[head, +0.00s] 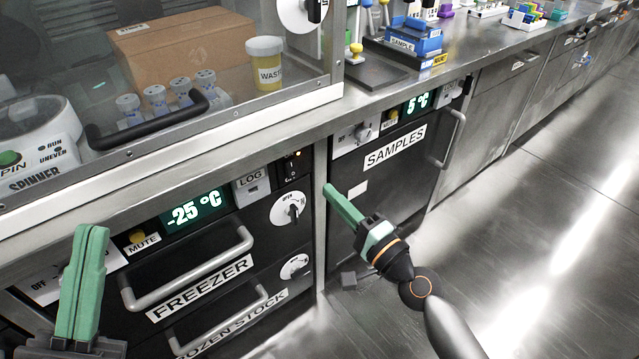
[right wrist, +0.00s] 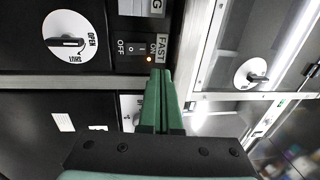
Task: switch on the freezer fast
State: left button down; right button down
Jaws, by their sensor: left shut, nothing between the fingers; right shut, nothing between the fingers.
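The freezer (head: 200,272) is at lower left in the head view, with a green -25 °C display (head: 196,208). Its fast switch panel (head: 292,166) is at the right end of the control strip. In the right wrist view the fast switch (right wrist: 136,48) shows OFF and ON marks and a small lit orange lamp; which way the rocker sits I cannot tell. My right gripper (head: 328,188) is shut and empty, its tips to the right of the panel in the head view and close beneath it in the wrist view. My left gripper (head: 92,232) is shut and empty before the freezer's left side.
The freezer's bar handle (head: 190,275) and round OPEN/SHUT knob (head: 292,209) stick out near the panel. A samples fridge (head: 375,185) showing 5 °C stands to the right. A glass-fronted cabinet with a black handle (head: 150,125) is above. The floor at right is clear.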

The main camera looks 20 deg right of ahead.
jog(key=shift+s+d+r, duration=0.15)
jog(key=shift+s+d, duration=0.1)
jog(key=shift+s, duration=0.4)
jog(key=shift+s+d+r, duration=0.1)
jog(key=shift+s+d, duration=0.1)
jog(key=shift+s, duration=0.4)
